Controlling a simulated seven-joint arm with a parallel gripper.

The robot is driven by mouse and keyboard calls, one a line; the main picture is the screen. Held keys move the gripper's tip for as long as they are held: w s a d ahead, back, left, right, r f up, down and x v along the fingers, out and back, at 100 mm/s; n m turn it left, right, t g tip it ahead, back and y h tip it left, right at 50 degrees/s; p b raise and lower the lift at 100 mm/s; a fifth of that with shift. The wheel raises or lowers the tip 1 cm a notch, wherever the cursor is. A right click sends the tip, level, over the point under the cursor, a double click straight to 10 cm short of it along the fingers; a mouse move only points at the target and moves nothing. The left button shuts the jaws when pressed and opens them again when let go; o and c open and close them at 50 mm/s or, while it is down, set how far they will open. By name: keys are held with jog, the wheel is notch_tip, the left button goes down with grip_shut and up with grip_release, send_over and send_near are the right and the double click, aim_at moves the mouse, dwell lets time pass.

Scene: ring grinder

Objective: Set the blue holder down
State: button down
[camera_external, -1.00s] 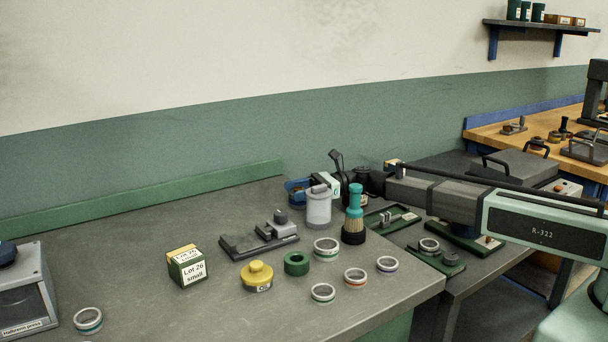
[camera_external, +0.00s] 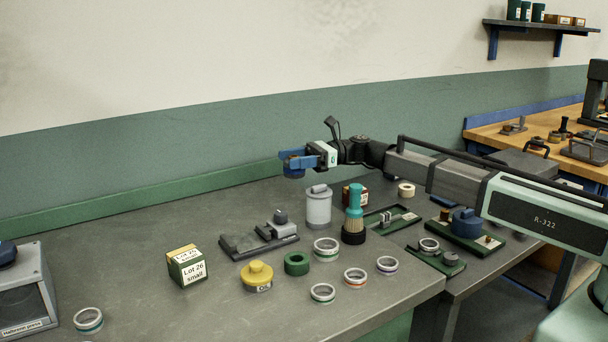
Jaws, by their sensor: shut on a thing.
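My gripper (camera_external: 297,158) is shut on the blue holder (camera_external: 293,172), a dark blue round piece at the far end of my arm. The holder is raised in the air above the back of the grey bench (camera_external: 140,255), left of and above the grey lidded canister (camera_external: 318,207). It appears clear of the bench and of other things. My gripper's fingers partly cover its top, and its underside does not show clearly.
A teal-handled brush (camera_external: 354,210) stands right of the canister. A grey clamp fixture (camera_external: 260,238), a Lot 26 box (camera_external: 187,266), a yellow knobbed piece (camera_external: 257,276) and several rings lie in front. Another blue piece (camera_external: 466,222) sits on a green-based fixture. The bench's back left is clear.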

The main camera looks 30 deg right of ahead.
jog(key=w+a+n+g, duration=0.35)
jog(key=a+g, duration=0.35)
jog(key=a, duration=1.2)
jog(key=shift+s+d+f+n+g+h, duration=0.2)
jog(key=shift+s+f+n+g, duration=0.3)
jog(key=shift+f, duration=1.1)
jog(key=shift+s+d+f+n+g+h, duration=0.2)
jog(key=shift+s+f+n+g, duration=0.25)
jog(key=shift+f, duration=1.15)
jog(key=shift+s+d+f+n+g+h, duration=0.2)
jog(key=shift+s+f+n+g, duration=0.3)
jog(key=shift+f, duration=1.1)
jog(key=shift+w, duration=0.15)
jog(key=shift+c, duration=0.8)
grip_release()
jog(key=shift+f, duration=0.15)
